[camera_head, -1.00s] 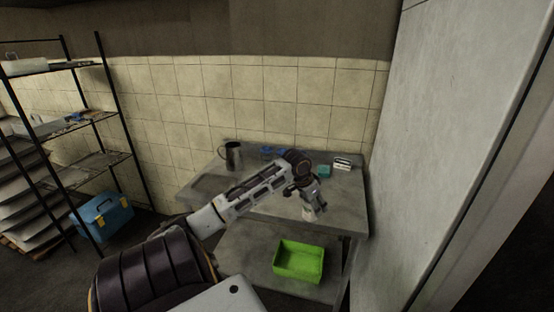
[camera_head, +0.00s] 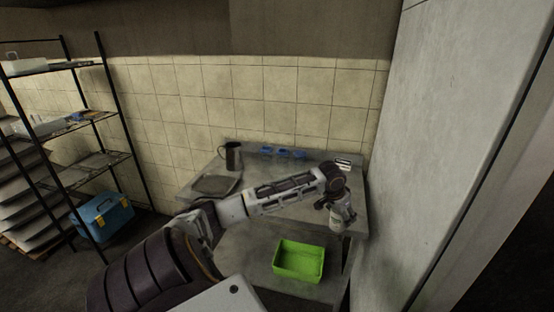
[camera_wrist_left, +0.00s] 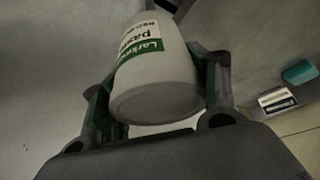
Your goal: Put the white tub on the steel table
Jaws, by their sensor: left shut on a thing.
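The white tub (camera_wrist_left: 155,75), with a green-and-white label, sits between the fingers of my left gripper (camera_wrist_left: 158,100) in the left wrist view. The fingers are shut on its sides. In the head view my left gripper (camera_head: 338,208) is at the right front part of the steel table (camera_head: 285,207), and the pale tub (camera_head: 337,225) shows below it. I cannot tell whether the tub touches the table top. My right gripper is not in view.
A dark metal pitcher (camera_head: 233,156), a grey tray (camera_head: 214,185) and several blue items (camera_head: 283,153) stand on the table. A white-and-dark item (camera_head: 343,164) is at the back right. A green bin (camera_head: 299,260) is on the lower shelf. A pale wall (camera_head: 440,130) rises close at right.

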